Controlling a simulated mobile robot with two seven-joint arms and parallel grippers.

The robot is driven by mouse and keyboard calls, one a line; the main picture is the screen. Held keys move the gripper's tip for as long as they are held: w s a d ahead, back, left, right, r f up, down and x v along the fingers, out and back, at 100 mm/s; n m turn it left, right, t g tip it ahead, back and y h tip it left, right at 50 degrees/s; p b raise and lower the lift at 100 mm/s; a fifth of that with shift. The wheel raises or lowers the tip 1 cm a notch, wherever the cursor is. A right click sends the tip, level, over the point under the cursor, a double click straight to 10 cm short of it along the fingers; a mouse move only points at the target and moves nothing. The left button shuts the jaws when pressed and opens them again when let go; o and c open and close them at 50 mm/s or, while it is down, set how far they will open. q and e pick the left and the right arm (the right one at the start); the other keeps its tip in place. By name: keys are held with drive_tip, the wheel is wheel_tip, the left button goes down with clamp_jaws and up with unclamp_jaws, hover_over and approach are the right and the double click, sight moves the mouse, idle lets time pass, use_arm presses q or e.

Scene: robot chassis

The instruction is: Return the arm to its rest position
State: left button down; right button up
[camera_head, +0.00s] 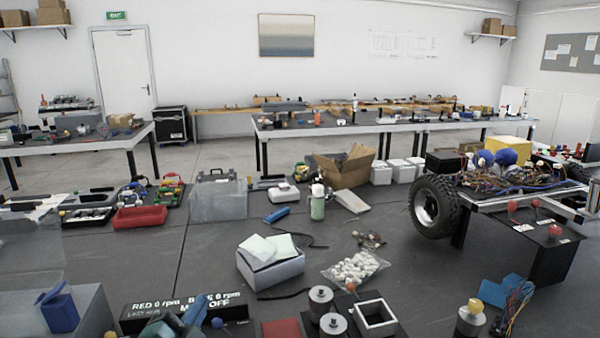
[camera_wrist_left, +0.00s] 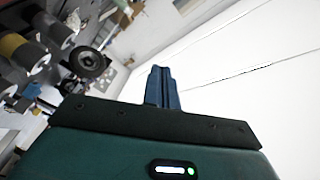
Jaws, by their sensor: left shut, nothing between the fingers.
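My left gripper (camera_wrist_left: 162,88) fills the lower part of the left wrist view, with a dark green body and a black plate. Its two blue fingers are together and hold nothing. In the head view, a blue-grey shape at the bottom left looks like this gripper, low in front of a black box with white lettering (camera_head: 185,303); most of the arm is out of frame. My right gripper is not in view.
A grey bin with a blue part (camera_head: 60,312) stands bottom left. Grey cylinders (camera_head: 321,297), a white box (camera_head: 271,268) and a bag of white pieces (camera_head: 355,269) are near the front. A wheeled chassis (camera_head: 434,205) stands right.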

use_arm(q)
drive_tip(key=s+a+f+n+g+y, duration=0.4)
drive_tip(key=s+f+n+g, duration=0.35)
drive_tip(key=s+f, duration=0.35)
drive_tip(key=s+d+f+n+g+h, duration=0.1)
drive_tip(key=s+f+n+g, duration=0.15)
drive_tip(key=s, duration=0.55)
drive_tip(key=s+d+f+n+g+h, duration=0.1)
drive_tip(key=s+f+g, duration=0.25)
drive_tip(key=s, duration=0.45)
drive_tip(key=w+d+f+m+t+h, duration=0.1)
drive_tip(key=w+d+f+t+h, duration=0.1)
drive_tip(key=w+d+f+t, duration=0.3)
wheel_tip(320, 180, down, 3)
drive_tip(key=shift+w+t, duration=0.2)
drive_tip(key=shift+t, duration=0.15)
